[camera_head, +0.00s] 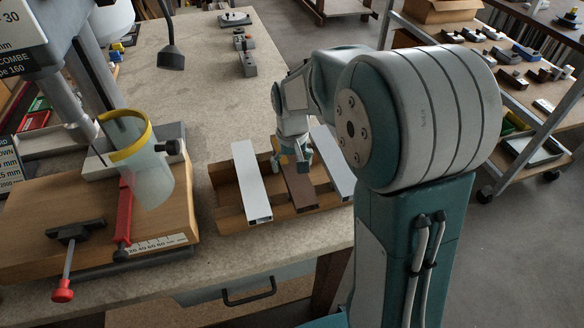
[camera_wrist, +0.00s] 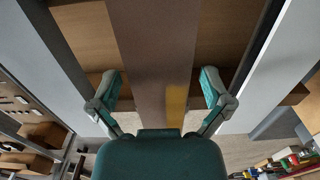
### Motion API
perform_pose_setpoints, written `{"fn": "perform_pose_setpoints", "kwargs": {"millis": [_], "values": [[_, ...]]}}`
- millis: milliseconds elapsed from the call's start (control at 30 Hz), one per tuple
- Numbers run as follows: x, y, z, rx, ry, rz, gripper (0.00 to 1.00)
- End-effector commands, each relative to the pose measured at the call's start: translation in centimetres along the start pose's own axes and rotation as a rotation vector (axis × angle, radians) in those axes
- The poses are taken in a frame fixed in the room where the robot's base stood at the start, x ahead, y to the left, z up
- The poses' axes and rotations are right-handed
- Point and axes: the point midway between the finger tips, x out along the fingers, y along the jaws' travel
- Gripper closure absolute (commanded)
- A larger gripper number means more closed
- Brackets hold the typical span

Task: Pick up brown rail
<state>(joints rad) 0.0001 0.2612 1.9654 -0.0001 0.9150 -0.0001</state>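The brown rail (camera_head: 300,190) lies in the wooden tray (camera_head: 226,196) between two white rails, one on the left (camera_head: 250,178) and one on the right (camera_head: 334,165). In the wrist view the brown rail (camera_wrist: 152,45) runs down the middle, with a yellow patch on it near my gripper. My gripper (camera_head: 293,157) is over the far part of the brown rail. In the wrist view my gripper (camera_wrist: 162,92) is open, one finger on each side of the rail, with gaps showing. The fingers' exact height against the rail is unclear.
A drilling machine with a clear yellow-rimmed guard (camera_head: 145,165) and a red-handled clamp stands left of the tray on a wooden board. Small parts lie farther back on the bench. A shelf cart (camera_head: 500,90) stands at the right. The bench behind the tray is mostly clear.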

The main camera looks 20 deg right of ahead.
Motion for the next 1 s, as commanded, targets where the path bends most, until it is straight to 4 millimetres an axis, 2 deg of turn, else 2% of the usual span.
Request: {"fn": "perform_pose_setpoints", "kwargs": {"millis": [33, 133, 467, 633, 800, 1000], "values": [[0.0, 0.0, 0.0, 0.0, 0.0, 0.0, 0.31], [0.0, 0.0, 0.0, 0.0, 0.0, 0.0, 0.76], [-0.1, 0.0, 0.0, 0.0, 0.0, 0.0, 0.76], [-0.9, 0.0, -0.1, 0.0, 0.003, 0.0, 0.76], [-3.5, 0.0, -0.1, 0.0, 0.005, 0.0, 0.76], [-7.3, 0.0, 3.4, 0.0, 0.007, 0.0, 0.76]]}}
